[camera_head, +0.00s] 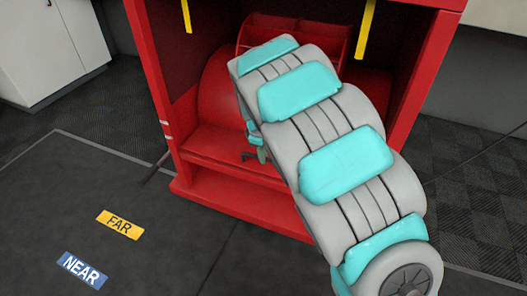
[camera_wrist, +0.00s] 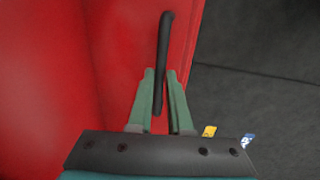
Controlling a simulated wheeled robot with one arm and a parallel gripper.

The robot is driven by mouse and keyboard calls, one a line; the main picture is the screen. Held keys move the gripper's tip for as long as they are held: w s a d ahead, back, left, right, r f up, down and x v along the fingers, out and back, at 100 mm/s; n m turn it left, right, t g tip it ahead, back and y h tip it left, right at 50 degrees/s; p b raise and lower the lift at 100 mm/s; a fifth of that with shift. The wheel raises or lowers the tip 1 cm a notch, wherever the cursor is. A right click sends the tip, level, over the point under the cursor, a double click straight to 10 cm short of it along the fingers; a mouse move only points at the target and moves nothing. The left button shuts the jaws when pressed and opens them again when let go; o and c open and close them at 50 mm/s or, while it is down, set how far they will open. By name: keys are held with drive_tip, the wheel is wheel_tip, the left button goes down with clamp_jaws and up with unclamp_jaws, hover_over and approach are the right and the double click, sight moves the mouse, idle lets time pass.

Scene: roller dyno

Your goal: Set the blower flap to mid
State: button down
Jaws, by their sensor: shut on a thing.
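In the wrist view, my gripper (camera_wrist: 160,73) has its two green fingers on either side of a thin dark lever (camera_wrist: 164,35) and is shut on it. The lever is bent at its top end and stands close to a red panel. In the head view, my arm covers much of the red blower housing (camera_head: 220,90), and my fingers cannot be made out clearly. Two short pale marks (camera_head: 165,130) are on the housing's left front post. The flap itself and its angle cannot be told from these views.
A yellow FAR label (camera_head: 120,224) and a blue NEAR label (camera_head: 82,270) lie on the dark floor at the lower left. A dark rod (camera_head: 156,168) shows beside the housing's left side. A white cabinet (camera_head: 50,45) stands at the upper left.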

idle(0.8)
drive_tip(key=shift+w+r+g+y+p, duration=0.15)
drive_tip(key=shift+w+r+g+p, duration=0.15)
drive_tip(key=shift+r+p, duration=0.25)
drive_tip(key=shift+w+r+g+y+p, duration=0.15)
drive_tip(key=shift+w+r+g+p, duration=0.15)
drive_tip(key=shift+r+p, duration=0.2)
drive_tip(key=shift+w+d+r+g+y+p, duration=0.25)
drive_tip(key=shift+w+r+g+p, duration=0.25)
drive_tip(key=shift+r+g, duration=0.15)
drive_tip(key=shift+w+d+r+g+y+p, duration=0.2)
drive_tip(key=shift+w+r+g+p, duration=0.25)
drive_tip(key=shift+r+g+p, duration=0.15)
drive_tip(key=c, duration=0.8)
unclamp_jaws()
drive_tip(key=shift+c, duration=0.2)
drive_tip(key=shift+r, duration=0.1)
drive_tip(key=s+d+r+b, duration=0.1)
drive_tip(key=s+d+r, duration=0.1)
drive_tip(key=s, duration=0.5)
drive_tip(key=s+d+r+b, duration=0.2)
drive_tip(key=s+r, duration=0.1)
drive_tip(key=s, duration=0.5)
drive_tip(key=shift+s, duration=0.3)
